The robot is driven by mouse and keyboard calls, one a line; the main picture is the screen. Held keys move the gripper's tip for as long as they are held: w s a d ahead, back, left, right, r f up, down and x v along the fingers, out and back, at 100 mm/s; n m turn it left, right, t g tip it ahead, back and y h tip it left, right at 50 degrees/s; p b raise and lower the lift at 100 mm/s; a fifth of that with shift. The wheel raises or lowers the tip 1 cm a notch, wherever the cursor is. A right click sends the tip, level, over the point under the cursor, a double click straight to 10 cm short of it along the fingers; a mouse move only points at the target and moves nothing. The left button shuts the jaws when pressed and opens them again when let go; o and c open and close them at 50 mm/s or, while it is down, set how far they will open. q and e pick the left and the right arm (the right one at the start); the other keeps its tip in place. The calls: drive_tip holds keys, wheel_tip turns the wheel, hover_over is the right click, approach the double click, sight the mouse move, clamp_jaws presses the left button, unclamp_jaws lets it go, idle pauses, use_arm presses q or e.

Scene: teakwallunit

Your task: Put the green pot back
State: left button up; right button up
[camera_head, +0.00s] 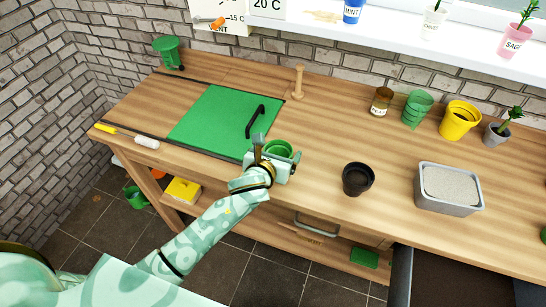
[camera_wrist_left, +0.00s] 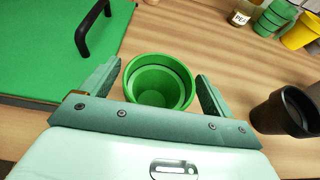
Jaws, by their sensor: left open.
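A green pot (camera_head: 279,148) stands upright and empty on the wooden bench top, to the right of the green board. My left gripper (camera_head: 276,155) is at the pot, its lower part partly hidden by the gripper in the head view. In the left wrist view the round pot (camera_wrist_left: 158,88) sits between the two open fingers (camera_wrist_left: 158,75), with a small gap on each side. A stack of green pots (camera_head: 416,108) stands at the back of the bench. My right gripper does not show.
A black pot (camera_head: 357,179) stands to the right, with a grey tray (camera_head: 449,202) of pale granules beyond it. The green board (camera_head: 215,120) has a black handle (camera_head: 253,121). A brown jar (camera_head: 381,101), yellow pots (camera_head: 459,121) and a wooden peg (camera_head: 298,82) stand farther back.

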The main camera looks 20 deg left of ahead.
use_arm(q)
drive_tip(key=p+v, duration=0.3)
drive_tip(key=v, duration=0.8)
drive_tip(key=shift+s, duration=0.4)
drive_tip(key=shift+a+r, duration=0.1)
drive_tip(key=shift+a, duration=0.05)
